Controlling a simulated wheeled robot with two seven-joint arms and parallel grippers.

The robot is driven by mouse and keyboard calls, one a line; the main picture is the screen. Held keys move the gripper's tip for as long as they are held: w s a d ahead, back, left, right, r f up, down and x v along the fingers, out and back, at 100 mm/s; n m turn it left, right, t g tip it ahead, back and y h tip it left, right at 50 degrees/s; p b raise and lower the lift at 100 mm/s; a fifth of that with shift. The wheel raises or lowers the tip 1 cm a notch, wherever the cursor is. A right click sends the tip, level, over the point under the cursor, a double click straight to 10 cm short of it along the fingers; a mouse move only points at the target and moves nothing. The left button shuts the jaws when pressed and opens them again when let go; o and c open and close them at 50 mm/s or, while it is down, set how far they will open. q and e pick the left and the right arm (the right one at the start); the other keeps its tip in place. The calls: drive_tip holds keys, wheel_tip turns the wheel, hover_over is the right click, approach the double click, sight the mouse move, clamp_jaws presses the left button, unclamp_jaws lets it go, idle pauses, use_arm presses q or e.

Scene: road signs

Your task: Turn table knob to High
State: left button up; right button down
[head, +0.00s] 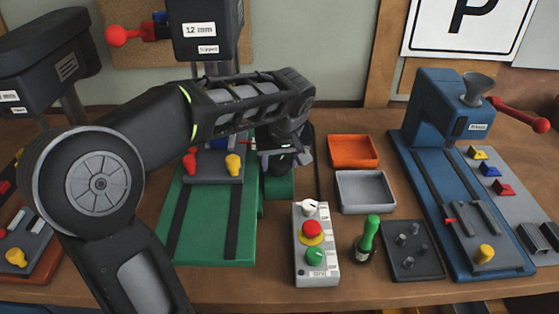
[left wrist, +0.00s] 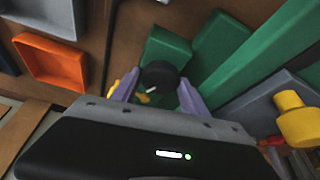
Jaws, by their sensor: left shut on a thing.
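The table knob (left wrist: 158,75) is round and black with a short white pointer mark. In the left wrist view it sits on a green housing (left wrist: 166,44), between the pale purple fingers of my left gripper (left wrist: 158,90). One finger is on each side of it, and the gripper is shut on it. The pointer faces toward the lower left in that view; no setting label is readable. In the head view my left gripper (head: 284,160) is over the right side of the green drill press base (head: 208,225) and hides the knob. My right gripper is not in view.
A grey control box (head: 317,268) with a white knob, red button and green knob stands to the right.

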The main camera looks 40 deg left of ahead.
use_arm(q)
drive_tip(key=shift+w+a+r, duration=0.15)
drive_tip(key=shift+r, duration=0.05)
drive_tip(key=o, duration=1.4)
drive_tip(key=shift+c, duration=0.2)
